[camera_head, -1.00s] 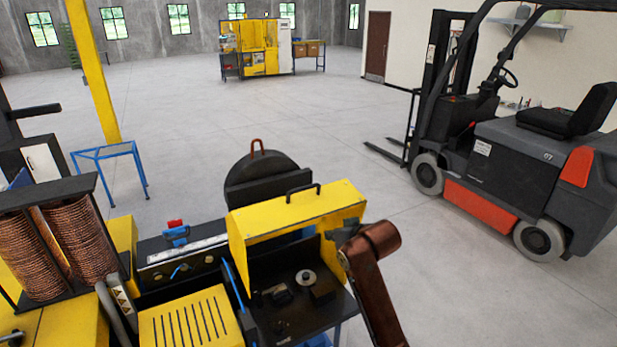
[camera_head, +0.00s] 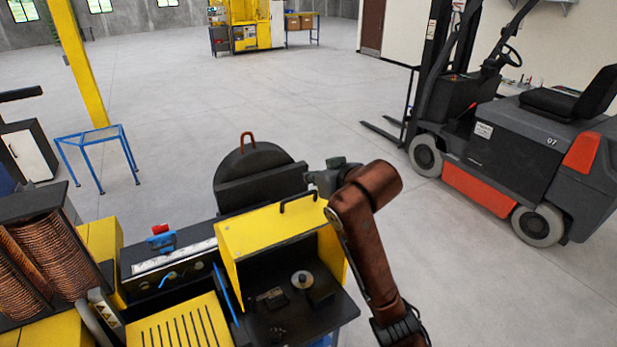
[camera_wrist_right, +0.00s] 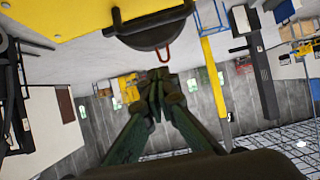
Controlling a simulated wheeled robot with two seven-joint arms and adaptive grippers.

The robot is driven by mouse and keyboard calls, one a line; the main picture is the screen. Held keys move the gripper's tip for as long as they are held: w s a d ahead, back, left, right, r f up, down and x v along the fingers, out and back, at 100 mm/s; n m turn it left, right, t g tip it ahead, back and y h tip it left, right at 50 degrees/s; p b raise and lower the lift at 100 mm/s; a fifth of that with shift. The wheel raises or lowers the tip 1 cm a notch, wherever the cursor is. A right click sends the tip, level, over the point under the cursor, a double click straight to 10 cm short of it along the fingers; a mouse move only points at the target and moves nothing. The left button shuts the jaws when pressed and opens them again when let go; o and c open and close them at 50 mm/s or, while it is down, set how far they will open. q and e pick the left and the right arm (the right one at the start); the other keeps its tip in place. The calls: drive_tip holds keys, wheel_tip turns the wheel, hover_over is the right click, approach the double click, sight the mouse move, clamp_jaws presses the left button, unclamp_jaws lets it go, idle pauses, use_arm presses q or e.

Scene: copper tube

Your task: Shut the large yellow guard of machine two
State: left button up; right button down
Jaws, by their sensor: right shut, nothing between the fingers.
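The large yellow guard (camera_head: 268,238) stands raised on the machine, with the dark work area (camera_head: 290,315) below it exposed. Its black handle (camera_head: 297,200) is on the top edge. My right gripper (camera_head: 312,181) is shut and empty, just beyond and above the handle in the head view. I cannot tell whether it touches the guard. In the right wrist view the closed fingers (camera_wrist_right: 157,82) show in the middle, and yellow guard surface (camera_wrist_right: 60,18) fills the top left. My left gripper is not in view.
A black round-topped part with a red handle (camera_head: 252,172) stands behind the guard, close to my right gripper. Copper coils (camera_head: 45,255) are at the left. A forklift (camera_head: 520,140) stands at the right.

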sight(304, 196)
drive_tip(key=p+x, duration=0.2)
drive_tip(key=x, duration=0.4)
drive_tip(key=shift+w+d, duration=0.15)
drive_tip(key=shift+w+a+f+p, duration=0.3)
drive_tip(key=shift+w+f+p, duration=0.3)
drive_tip(key=shift+f+p, duration=0.15)
drive_tip(key=shift+s+d+f+p, duration=0.2)
drive_tip(key=shift+s+f+p, duration=0.05)
drive_tip(key=shift+s+f, duration=0.25)
drive_tip(key=shift+s+d+f+p, duration=0.2)
drive_tip(key=shift+s+f, duration=0.2)
drive_tip(key=shift+s, duration=0.05)
drive_tip(key=shift+s+d+f, duration=0.1)
drive_tip(key=shift+s+f, duration=0.05)
drive_tip(key=shift+f, duration=0.1)
drive_tip(key=shift+s, duration=0.15)
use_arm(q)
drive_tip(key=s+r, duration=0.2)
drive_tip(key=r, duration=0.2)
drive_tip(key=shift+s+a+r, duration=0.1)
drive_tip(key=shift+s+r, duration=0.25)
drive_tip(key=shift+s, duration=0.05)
use_arm(e)
drive_tip(key=shift+f, duration=0.1)
